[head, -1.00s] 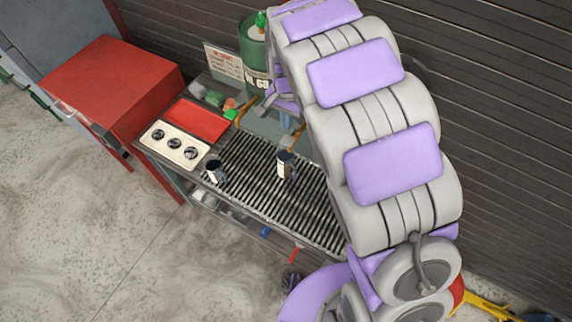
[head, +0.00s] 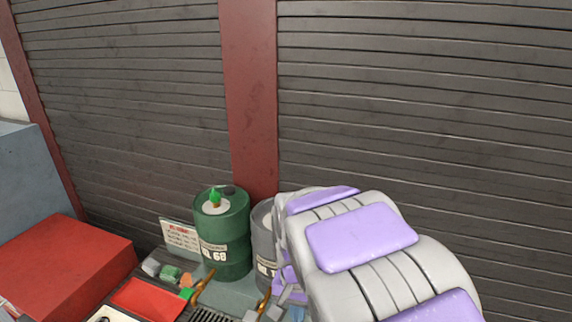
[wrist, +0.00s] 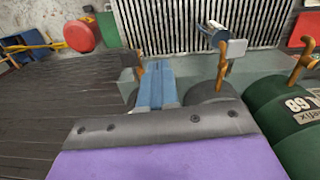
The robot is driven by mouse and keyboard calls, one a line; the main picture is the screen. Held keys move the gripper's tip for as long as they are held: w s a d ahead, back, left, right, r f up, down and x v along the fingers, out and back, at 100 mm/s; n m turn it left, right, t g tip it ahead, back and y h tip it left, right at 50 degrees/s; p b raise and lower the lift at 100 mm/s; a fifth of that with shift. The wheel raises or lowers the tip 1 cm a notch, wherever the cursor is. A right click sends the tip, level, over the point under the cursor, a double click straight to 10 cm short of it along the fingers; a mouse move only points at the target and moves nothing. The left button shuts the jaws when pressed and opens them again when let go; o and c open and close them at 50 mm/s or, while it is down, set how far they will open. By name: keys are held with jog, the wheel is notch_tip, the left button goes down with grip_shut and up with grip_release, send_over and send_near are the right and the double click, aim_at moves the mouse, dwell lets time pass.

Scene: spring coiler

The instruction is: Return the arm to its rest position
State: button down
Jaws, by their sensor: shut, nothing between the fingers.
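My arm, with grey links and purple pads, rises from the lower right of the head view and reaches over the back of a workbench. My gripper (head: 287,290) is small and partly hidden behind the arm, near a grey drum (head: 264,235). In the wrist view, the purple and grey jaw of my gripper (wrist: 165,125) fills the lower part. It is shut and empty, with no object held. It is above the rear of the bench, close to the copper-coloured curved pieces (wrist: 222,65) and a blue part (wrist: 156,85).
A green drum (head: 222,240) stands at the bench's back, with a sign (head: 181,236) beside it. A red cabinet (head: 65,262) is on the left. A slatted wall (head: 420,100) rises behind.

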jog(key=s+d+f+n+b, duration=0.1)
jog(key=s+d, duration=0.3)
jog(key=s, duration=0.4)
jog(key=s+d+f+n+b, duration=0.1)
jog(key=s+d+b, duration=0.2)
jog(key=s, duration=0.5)
jog(key=s+d+f+n+g+b, duration=0.1)
jog(key=s+d, duration=0.3)
jog(key=s, duration=0.4)
jog(key=shift+s+d+b, duration=0.3)
jog(key=shift+b, duration=0.1)
dwell(0.8)
